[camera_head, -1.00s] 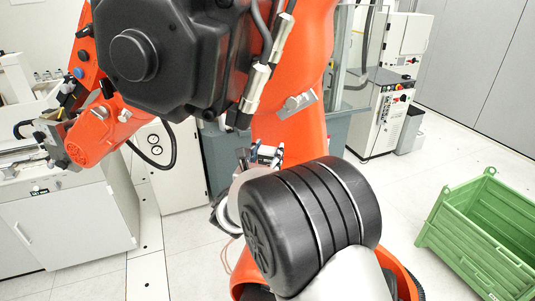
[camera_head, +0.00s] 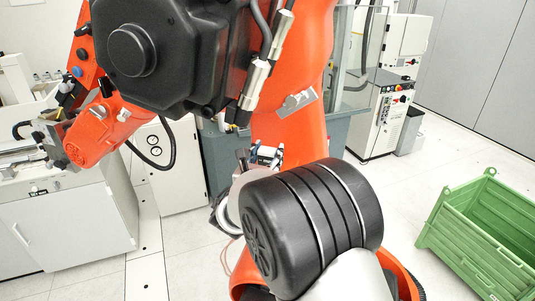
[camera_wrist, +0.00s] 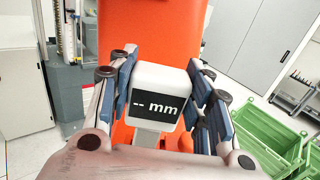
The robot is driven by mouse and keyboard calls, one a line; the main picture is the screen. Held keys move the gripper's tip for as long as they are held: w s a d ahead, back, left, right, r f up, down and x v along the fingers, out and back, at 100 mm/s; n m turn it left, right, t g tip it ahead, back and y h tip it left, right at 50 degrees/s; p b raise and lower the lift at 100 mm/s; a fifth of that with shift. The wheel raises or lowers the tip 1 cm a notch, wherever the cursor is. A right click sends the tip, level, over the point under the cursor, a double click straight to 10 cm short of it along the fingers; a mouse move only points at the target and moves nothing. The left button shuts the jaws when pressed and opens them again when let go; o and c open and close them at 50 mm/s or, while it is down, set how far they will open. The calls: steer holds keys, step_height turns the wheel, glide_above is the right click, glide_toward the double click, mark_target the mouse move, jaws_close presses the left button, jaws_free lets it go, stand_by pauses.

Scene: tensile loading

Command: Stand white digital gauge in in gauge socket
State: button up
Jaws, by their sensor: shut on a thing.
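The white digital gauge (camera_wrist: 157,92) has a dark display reading "-- mm" and sits between the blue-padded fingers of my gripper (camera_wrist: 165,78) in the wrist view. My gripper is shut on it, with a finger on each side. The gauge looks about upright in that view, its narrow stem pointing down toward my wrist. In the head view my gripper (camera_head: 265,157) is small and partly behind my own arm, and the gauge is hard to make out there. I cannot make out the gauge socket in either view.
A white bench (camera_head: 70,215) with instruments on it stands at the left, with several small vials behind. A green crate (camera_head: 485,235) is on the floor at the right. A grey-white machine cabinet (camera_head: 385,120) stands at the back. Floor between cabinet and crate is clear.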

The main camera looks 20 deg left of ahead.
steer(key=shift+f+b, duration=2.1)
steer(key=shift+f, duration=0.05)
stand_by(0.6)
steer(key=o, duration=1.3)
steer(key=s, duration=1.2)
steer(key=shift+a, duration=0.3)
